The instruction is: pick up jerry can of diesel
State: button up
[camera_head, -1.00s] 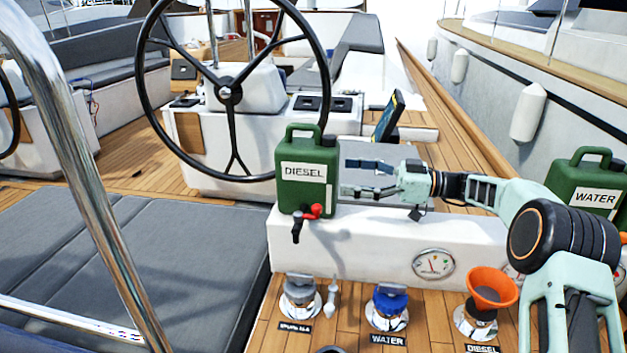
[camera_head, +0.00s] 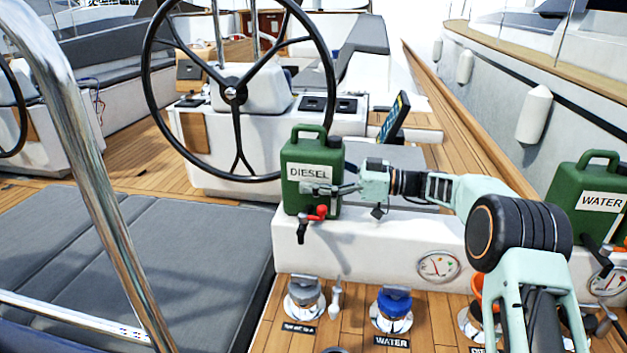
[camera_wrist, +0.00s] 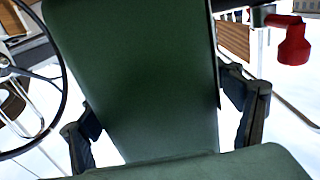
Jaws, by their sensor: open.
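The green diesel jerry can (camera_head: 297,202) stands upright on the white ledge, its handle on top and a DIESEL label on its front. My gripper (camera_head: 328,188) reaches it from the right. A finger crosses the front of the can below the label; the other finger is hidden in the head view. In the wrist view the green can (camera_wrist: 140,75) fills the middle, and my gripper (camera_wrist: 165,125) is open with one finger at each side of it. I cannot tell whether the fingers touch the can.
A red-handled valve (camera_head: 318,212) is at the ledge edge below the can. The steering wheel (camera_head: 233,94) is behind it. The green water can (camera_head: 585,215) stands at the right. Deck fillers, one with a blue cap (camera_head: 393,303), are in front. A steel rail (camera_head: 100,190) crosses the left.

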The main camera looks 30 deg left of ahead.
jog(key=c, duration=1.9)
jog(key=shift+r, duration=0.25)
jog(key=shift+c, duration=1.4)
